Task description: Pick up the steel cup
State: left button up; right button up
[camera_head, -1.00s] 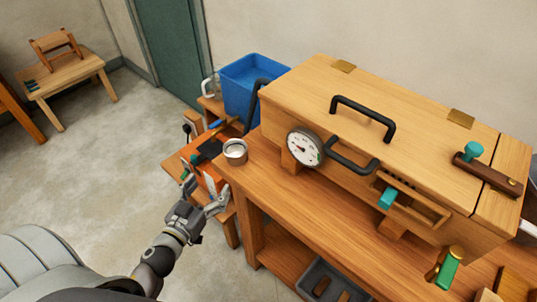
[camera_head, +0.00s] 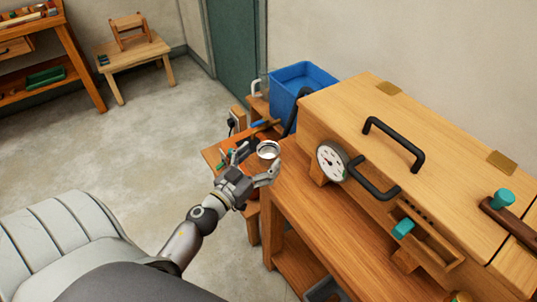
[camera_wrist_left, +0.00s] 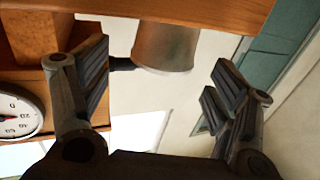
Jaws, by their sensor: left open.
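The steel cup (camera_head: 268,149) stands at the left end of the wooden bench top (camera_head: 290,187), its round open rim facing up. My left gripper (camera_head: 257,163) is open beside the cup, its lower part partly hidden behind the fingers. In the left wrist view the cup (camera_wrist_left: 166,48) shows between the two spread fingers of my left gripper (camera_wrist_left: 160,82), with a gap on each side. It looks inverted in that view, as does the bench along the top edge. My right gripper is not in view.
A wooden chest (camera_head: 420,150) with black handles and a dial gauge (camera_head: 331,161) stands right of the cup. A blue bin (camera_head: 300,85) is behind. A lower orange-brown table with tools (camera_head: 215,157) lies left of the bench. The floor at left is open.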

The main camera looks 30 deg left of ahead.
aim_at(268, 149)
pick_arm(q)
jog(key=shift+w+f, duration=0.1)
jog(key=shift+w, duration=2.2)
jog(key=shift+c, duration=0.4)
jog(key=c, duration=1.1)
